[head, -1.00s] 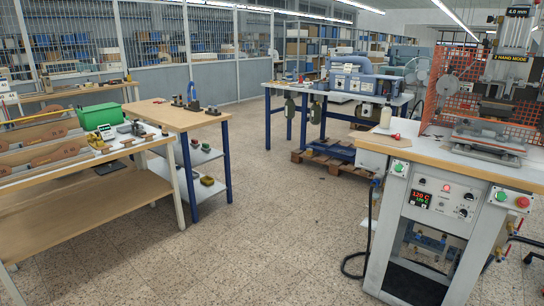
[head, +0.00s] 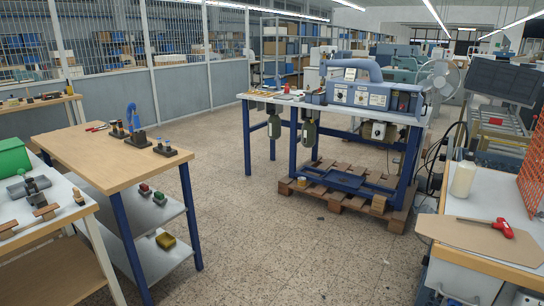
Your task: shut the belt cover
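A grey-blue bench machine (head: 372,95) stands on the blue-legged table (head: 275,99) in the middle distance. Its front carries white labels and dials, and a thick blue curved arm (head: 352,60) arches over its top. I cannot tell from here which part is the belt cover or whether it is open. Neither of my grippers is in view.
A wooden-topped bench (head: 100,160) with small tools stands at left. At right a worktop (head: 495,185) holds a white bottle (head: 462,178) and a red-handled tool (head: 500,228). A wooden pallet (head: 330,200) lies under the machine's table.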

